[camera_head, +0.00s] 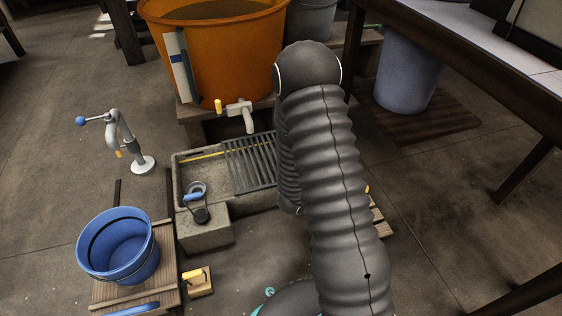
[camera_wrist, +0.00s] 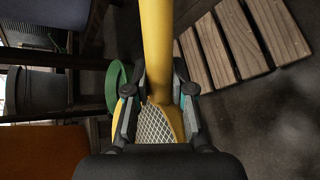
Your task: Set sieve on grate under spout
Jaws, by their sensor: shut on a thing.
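In the wrist view my gripper (camera_wrist: 158,92) is shut on the yellow sieve (camera_wrist: 157,45), with its thick yellow bar between the fingers. A patch of its pale mesh (camera_wrist: 158,124) shows just below. The rest of the sieve is hidden. In the head view my arm hides the gripper and almost all it holds. The dark slatted grate (camera_head: 250,163) lies over the right part of the grey stone trough. The pale spout (camera_head: 248,122), with a yellow tap handle, sticks out of the orange tub (camera_head: 215,55) above the grate. No sieve shows on the visible grate.
A hand pump (camera_head: 128,142) stands left of the stone trough (camera_head: 208,236). A blue bucket (camera_head: 120,248) sits on a wooden stand at the lower left. A dark table (camera_head: 470,60) and grey bin (camera_head: 405,75) are at the right. Wooden slats (camera_wrist: 240,45) show in the wrist view.

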